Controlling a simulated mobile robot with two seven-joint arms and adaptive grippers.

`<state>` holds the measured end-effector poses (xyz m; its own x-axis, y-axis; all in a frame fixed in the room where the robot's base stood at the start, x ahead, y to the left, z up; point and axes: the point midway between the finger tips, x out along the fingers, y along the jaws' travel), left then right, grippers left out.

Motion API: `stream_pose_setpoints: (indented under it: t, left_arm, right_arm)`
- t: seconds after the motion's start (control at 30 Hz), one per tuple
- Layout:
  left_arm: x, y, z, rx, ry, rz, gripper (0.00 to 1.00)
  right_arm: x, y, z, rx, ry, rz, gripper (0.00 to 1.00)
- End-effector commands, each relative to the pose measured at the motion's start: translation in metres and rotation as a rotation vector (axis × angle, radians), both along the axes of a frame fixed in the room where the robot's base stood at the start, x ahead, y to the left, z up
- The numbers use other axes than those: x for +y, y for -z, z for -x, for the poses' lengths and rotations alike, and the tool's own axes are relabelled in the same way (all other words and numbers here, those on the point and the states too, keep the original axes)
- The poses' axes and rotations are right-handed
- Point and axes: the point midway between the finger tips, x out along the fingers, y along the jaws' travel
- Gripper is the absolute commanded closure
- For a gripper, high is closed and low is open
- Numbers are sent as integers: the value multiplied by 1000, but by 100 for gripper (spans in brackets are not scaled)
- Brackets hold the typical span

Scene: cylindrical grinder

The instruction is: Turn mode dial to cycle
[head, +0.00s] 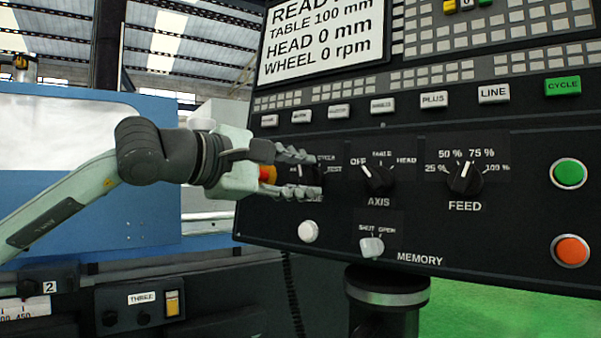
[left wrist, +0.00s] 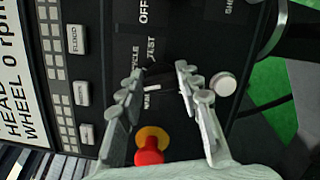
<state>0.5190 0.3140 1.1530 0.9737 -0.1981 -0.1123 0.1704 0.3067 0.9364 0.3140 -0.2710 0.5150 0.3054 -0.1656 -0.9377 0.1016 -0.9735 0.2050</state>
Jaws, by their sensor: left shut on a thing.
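The mode dial (head: 309,174) is a black knob at the left end of the lower black panel. The words CYCLE and TEST show beside it. My left gripper (head: 314,176) reaches in from the left, with one finger above the dial and one below, shut on it. In the left wrist view the dial (left wrist: 166,90) sits between the two ridged fingers, with a white pointer mark showing. The fingers hide part of its labels, so I cannot tell surely which position it points to. My right gripper is not in view.
A red button with a yellow ring (head: 267,174) lies between my fingers, close behind the tips. A white round button (head: 308,231) is just below. The AXIS dial (head: 378,178) and FEED dial (head: 465,178) are to the right, with the MEMORY key switch (head: 371,247) lower.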

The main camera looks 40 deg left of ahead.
Motion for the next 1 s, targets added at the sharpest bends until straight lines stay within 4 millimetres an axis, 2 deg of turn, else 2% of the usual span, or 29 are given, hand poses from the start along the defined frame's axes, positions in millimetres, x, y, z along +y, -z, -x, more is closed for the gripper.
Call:
stream_pose_setpoints:
  t: [0.37,0.7,1.0]
  left_arm:
    - [1,-1,0,0,26,-147,94]
    - [0,0,0,-1,75,-421,94]
    - [0,1,1,-3,106,-585,94]
  right_arm:
    - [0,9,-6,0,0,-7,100]
    - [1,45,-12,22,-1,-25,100]
    - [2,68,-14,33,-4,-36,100]
